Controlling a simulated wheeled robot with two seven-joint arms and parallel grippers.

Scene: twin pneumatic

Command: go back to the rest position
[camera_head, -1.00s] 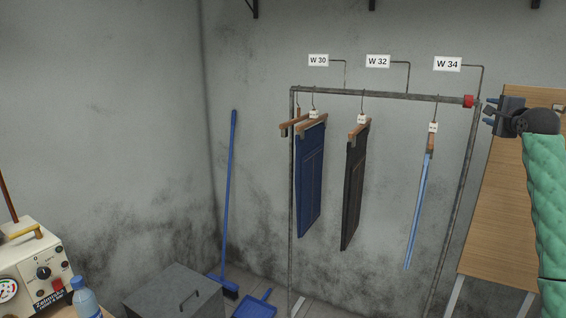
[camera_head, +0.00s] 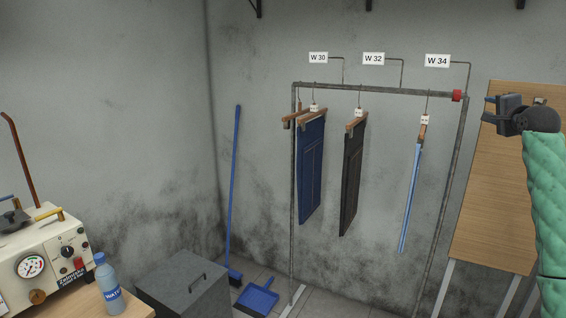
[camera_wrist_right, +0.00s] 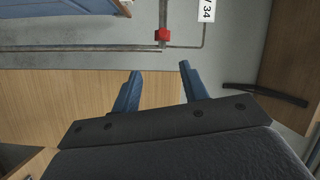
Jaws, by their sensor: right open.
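My right gripper (camera_head: 489,109) is at the right of the head view, in front of a leaning wooden board, its arm in a green quilted sleeve. In the right wrist view its two blue fingers (camera_wrist_right: 157,88) are apart with nothing between them. A clothes rail (camera_head: 395,91) with a red end cap (camera_head: 456,96) stands to the left of the gripper, apart from it. Dark blue trousers (camera_head: 311,172), black trousers (camera_head: 353,180) and light blue trousers (camera_head: 410,195) hang on it. My left gripper is not in view.
A wooden board (camera_head: 495,190) is behind my right arm. A machine with a gauge (camera_head: 45,258) and a water bottle (camera_head: 109,285) stand on a table at lower left. A grey box (camera_head: 185,285), blue dustpan (camera_head: 258,297) and blue broom (camera_head: 233,190) are on the floor beside the rail.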

